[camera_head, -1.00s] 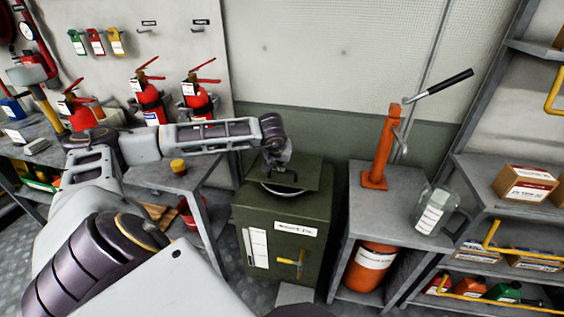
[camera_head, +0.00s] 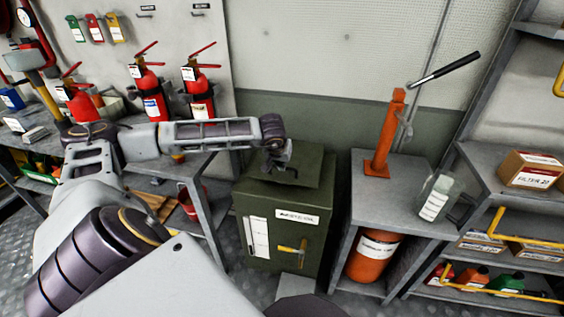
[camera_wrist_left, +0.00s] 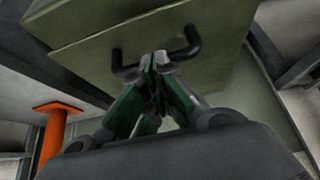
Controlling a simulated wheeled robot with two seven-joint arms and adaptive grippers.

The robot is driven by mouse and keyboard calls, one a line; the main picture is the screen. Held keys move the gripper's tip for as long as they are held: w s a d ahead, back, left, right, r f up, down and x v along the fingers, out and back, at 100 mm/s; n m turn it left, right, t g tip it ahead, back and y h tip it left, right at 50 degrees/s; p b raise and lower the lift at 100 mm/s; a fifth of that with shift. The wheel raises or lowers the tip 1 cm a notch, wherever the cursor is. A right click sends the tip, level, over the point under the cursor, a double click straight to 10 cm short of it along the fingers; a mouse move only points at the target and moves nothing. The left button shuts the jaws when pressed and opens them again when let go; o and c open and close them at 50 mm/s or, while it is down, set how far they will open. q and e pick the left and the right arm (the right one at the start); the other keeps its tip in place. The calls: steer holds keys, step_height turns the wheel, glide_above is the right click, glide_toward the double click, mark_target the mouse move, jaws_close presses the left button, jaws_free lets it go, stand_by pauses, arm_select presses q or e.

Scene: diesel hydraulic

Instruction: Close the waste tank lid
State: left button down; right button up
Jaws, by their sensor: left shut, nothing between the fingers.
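The waste tank (camera_head: 270,215) is a dark green box with white labels and a yellow-handled lever on its front. Its green lid (camera_head: 308,179) lies over the top, and no round opening shows now. Whether the lid is fully seated cannot be told. My left gripper (camera_head: 283,172) is at the lid's handle, above the lid. In the left wrist view, the lid (camera_wrist_left: 215,20) carries a black bent handle (camera_wrist_left: 190,44). My left gripper (camera_wrist_left: 160,60) is shut and empty, with its fingertips at the handle, touching or very close. My right gripper is not in view.
A grey stand (camera_head: 395,195) with an orange hand pump (camera_head: 383,140) and a clear jug (camera_head: 436,198) is right of the tank. Shelves (camera_head: 490,170) stand farther right. A grey bench (camera_head: 165,182) is at left.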

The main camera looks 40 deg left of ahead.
arm_select(q)
steer(key=shift+s+f, duration=0.1)
steer(key=shift+f, duration=0.05)
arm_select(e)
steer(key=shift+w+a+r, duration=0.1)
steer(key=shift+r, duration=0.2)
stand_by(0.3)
